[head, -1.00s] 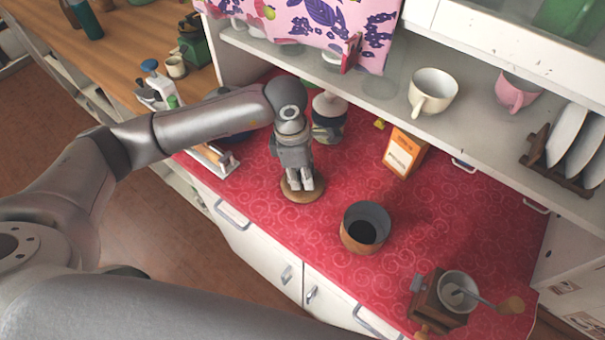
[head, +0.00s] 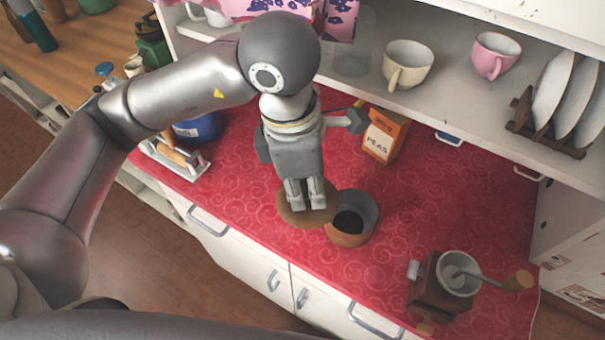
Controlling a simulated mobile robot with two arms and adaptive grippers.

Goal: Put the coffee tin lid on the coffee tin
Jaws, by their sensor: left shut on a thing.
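The coffee tin (head: 345,238) stands upright and open on the red counter, grey inside with dark contents and an orange-brown outside. My left gripper (head: 306,205) points down and is shut on the coffee tin lid (head: 292,216), a round brown disc. The lid is held at the left of the tin and overlaps its left edge in the picture. It looks raised above the counter, but I cannot tell its exact height over the rim. My right gripper is not in view.
A coffee grinder (head: 440,285) stands at the front right. An orange peas box (head: 384,137) stands behind the tin, below a shelf with a cream cup (head: 407,66) and a pink cup (head: 494,55). The red counter (head: 470,200) is clear right of the tin.

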